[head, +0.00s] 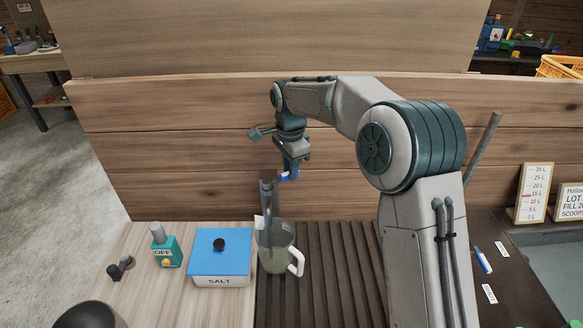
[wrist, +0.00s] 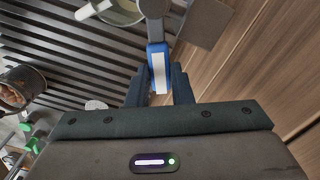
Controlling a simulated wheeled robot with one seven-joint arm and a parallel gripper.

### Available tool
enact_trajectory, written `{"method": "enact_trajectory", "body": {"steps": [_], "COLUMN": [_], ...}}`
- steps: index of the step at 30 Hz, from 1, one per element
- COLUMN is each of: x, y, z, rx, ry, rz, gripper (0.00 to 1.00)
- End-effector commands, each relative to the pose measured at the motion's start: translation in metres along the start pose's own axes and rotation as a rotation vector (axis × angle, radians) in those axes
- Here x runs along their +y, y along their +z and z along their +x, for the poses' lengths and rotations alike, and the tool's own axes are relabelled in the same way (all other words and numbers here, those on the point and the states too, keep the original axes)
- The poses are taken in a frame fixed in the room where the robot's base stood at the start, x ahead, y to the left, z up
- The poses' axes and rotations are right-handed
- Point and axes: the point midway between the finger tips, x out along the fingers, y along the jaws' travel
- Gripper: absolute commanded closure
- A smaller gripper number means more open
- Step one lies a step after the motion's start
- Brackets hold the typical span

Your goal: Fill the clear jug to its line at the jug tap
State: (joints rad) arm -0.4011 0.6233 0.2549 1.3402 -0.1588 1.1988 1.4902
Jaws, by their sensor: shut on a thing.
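The clear jug (head: 273,260) stands upright on the dark slatted surface, its white handle to the right. The grey jug tap (head: 266,196) rises right behind and above it; the jug's mouth is under or close to the tap. My gripper (head: 289,174) is shut on the tap's blue lever, which has a white face in the wrist view (wrist: 158,68). The jug's rim (wrist: 122,20) and part of its handle show at the top of the wrist view. I cannot make out the fill line, the water level or any stream.
A blue-lidded salt box (head: 220,268) stands close left of the jug. Left of it are a teal OFF switch box (head: 166,252) and a dark bowl (head: 90,315). A wooden wall (head: 190,150) stands behind. The slats right of the jug are clear up to my arm.

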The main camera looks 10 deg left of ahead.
Motion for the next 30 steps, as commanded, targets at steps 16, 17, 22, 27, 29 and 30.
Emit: {"method": "enact_trajectory", "body": {"steps": [16,17,22,27,29,30], "x": [-0.001,-0.001,-0.001,-0.001,-0.001,-0.001], "y": [0.0,0.0,0.0,0.0,0.0,0.0], "z": [-0.004,-0.006,-0.032,-0.074,-0.088,-0.096], "rx": [0.001,0.001,0.001,0.002,0.002,0.001], "ry": [-0.003,-0.004,-0.007,-0.008,-0.008,-0.007], "rz": [0.003,0.003,0.003,0.002,0.002,0.002], "gripper": [0.58,0.58,0.58,0.58,0.58,0.58]}}
